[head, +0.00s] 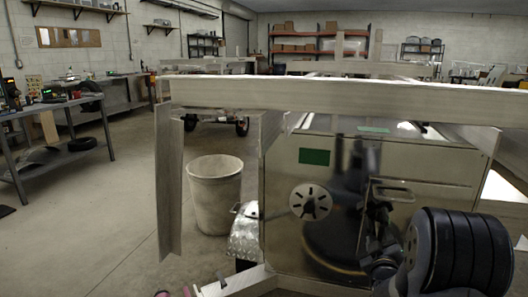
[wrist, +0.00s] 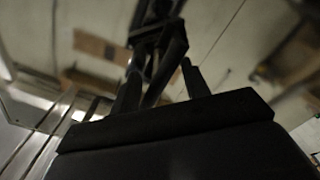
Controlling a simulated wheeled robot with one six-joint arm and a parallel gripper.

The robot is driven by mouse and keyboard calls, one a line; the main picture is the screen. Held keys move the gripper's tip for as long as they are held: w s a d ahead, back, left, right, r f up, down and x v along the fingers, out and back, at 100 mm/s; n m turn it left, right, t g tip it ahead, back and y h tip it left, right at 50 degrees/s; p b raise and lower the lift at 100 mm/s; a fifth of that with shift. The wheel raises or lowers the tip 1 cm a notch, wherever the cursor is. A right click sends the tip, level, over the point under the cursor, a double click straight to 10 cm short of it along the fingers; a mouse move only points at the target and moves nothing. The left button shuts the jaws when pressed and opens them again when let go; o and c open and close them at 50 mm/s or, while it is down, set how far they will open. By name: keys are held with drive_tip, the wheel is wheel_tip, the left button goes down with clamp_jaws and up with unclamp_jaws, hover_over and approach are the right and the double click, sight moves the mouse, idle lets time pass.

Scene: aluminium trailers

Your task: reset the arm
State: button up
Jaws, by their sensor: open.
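My gripper (wrist: 160,74) shows in the wrist view as two dark fingers standing apart above a wide black body. It is open, and I see nothing held between the fingers. Behind them is a blurred, shiny surface with a dark shape that looks like a reflection of my own arm. In the head view my dark arm is at the lower right, close to a shiny metal trailer box (head: 285,225). I cannot make out the fingertips there. The box front mirrors a dark shape, and I cannot clearly separate it from the arm.
A long aluminium rail (head: 330,94) crosses in front of the box, with an upright post (head: 170,185) at its left. A pale bin (head: 215,195) stands behind. A workbench (head: 65,150) is at the left. Floor between bench and post is clear. Orange shelving (head: 315,33) is far back.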

drive_tip(key=shift+r+n+p, duration=0.1)
drive_tip(key=shift+n+p, duration=0.8)
drive_tip(key=shift+n, duration=0.3)
